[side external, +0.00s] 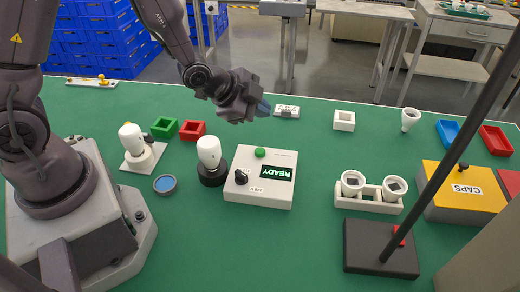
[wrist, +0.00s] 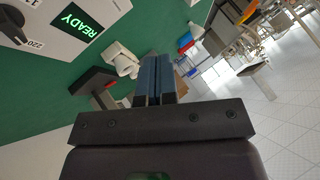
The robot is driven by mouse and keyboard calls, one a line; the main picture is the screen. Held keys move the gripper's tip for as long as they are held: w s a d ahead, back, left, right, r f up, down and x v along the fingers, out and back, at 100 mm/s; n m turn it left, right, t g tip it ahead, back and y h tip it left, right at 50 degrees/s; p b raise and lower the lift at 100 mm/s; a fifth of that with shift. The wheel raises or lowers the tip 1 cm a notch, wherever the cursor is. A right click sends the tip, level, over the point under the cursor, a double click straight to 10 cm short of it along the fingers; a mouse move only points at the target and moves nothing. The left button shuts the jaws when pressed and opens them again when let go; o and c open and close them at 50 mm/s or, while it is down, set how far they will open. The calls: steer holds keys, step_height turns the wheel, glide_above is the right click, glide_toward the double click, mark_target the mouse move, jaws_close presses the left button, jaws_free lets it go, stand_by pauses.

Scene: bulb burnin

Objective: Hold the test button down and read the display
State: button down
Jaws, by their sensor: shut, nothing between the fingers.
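The white tester box (side external: 259,190) stands on the green mat in the middle of the side view. Its green test button (side external: 260,153) is on the top near the back edge. The display (side external: 276,173) is lit and reads READY in green; it also shows in the wrist view (wrist: 75,26). A black knob (side external: 241,177) sits on the left of the box. My gripper (side external: 262,107) is above and behind the box, apart from the button. Its blue fingers (wrist: 153,80) are together and empty.
A white bulb in a black socket (side external: 210,178) stands just left of the box, and another bulb (side external: 131,140) further left. A holder with two white cups (side external: 369,205) and a black base with a tall pole (side external: 380,262) stand right. Mat in front of the box is clear.

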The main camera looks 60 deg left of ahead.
mark_target(260, 153)
steer(key=shift+f, duration=4.25)
steer(key=shift+f, duration=0.2)
steer(key=shift+f, duration=0.2)
steer(key=shift+f, duration=0.45)
steer(key=shift+r, duration=0.15)
stand_by(0.5)
steer(key=shift+r, duration=0.7)
steer(key=shift+r, duration=2.55)
